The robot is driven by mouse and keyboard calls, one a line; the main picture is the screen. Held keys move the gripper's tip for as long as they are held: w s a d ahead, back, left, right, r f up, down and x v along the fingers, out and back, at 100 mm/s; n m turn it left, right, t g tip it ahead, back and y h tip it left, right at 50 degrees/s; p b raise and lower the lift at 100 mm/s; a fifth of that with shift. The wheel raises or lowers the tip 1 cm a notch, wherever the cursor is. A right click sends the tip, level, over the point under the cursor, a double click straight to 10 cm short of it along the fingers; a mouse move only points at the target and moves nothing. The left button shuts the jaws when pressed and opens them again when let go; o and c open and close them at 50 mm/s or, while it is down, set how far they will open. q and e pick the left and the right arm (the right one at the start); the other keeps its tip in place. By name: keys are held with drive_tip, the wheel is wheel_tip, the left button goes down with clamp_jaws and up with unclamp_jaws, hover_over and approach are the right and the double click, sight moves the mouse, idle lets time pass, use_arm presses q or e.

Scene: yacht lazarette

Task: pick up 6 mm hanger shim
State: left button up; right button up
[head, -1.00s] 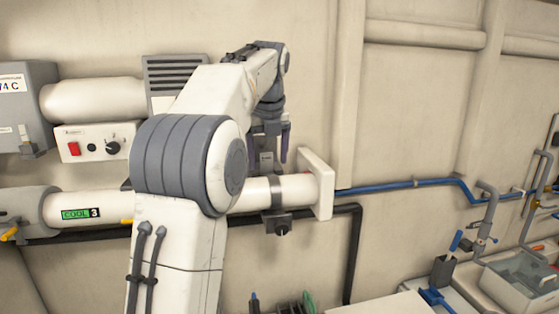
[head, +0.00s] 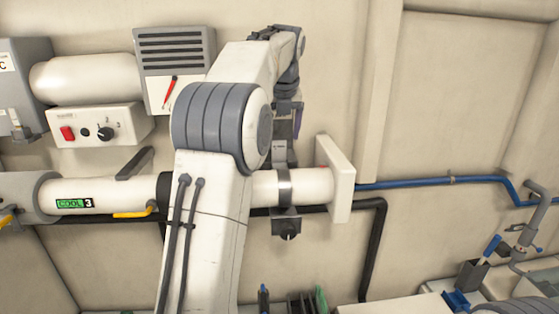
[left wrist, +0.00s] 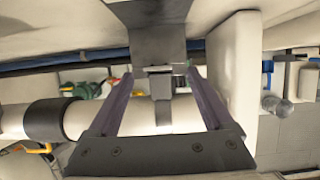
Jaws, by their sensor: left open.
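The white pipe (head: 315,187) has a grey hanger band (head: 285,186) around it, with a dark block and knob (head: 287,226) beneath. My left gripper (head: 292,135) is just above the band, partly hidden by my left arm. In the left wrist view, its two purple-grey fingers (left wrist: 158,84) are open, one on each side of a small grey piece (left wrist: 158,69) at the hanger. This piece lines up with the hanger strap (left wrist: 163,112) on the pipe. I cannot tell for sure whether it is the 6 mm hanger shim, or whether a finger touches it. My right gripper is not in view.
A white end plate (head: 343,180) stands close to the right of the hanger. A vented box (head: 175,60), a switch box (head: 100,125) and a yellow-handled valve (head: 133,212) are to the left. A blue pipe (head: 430,182) and a black hose (head: 376,240) run along the wall.

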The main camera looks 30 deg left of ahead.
sight(279, 144)
use_arm(q)
drive_tip(key=shift+w+a+f, duration=0.1)
drive_tip(key=shift+a+f, duration=0.05)
drive_tip(key=shift+f, duration=0.15)
drive_tip(key=p+x, duration=0.1)
drive_tip(key=x, duration=0.2)
drive_tip(key=shift+f+p, duration=0.3)
drive_tip(key=shift+w+a+f, duration=0.15)
drive_tip(key=shift+f, duration=0.25)
clamp_jaws()
idle(0.6)
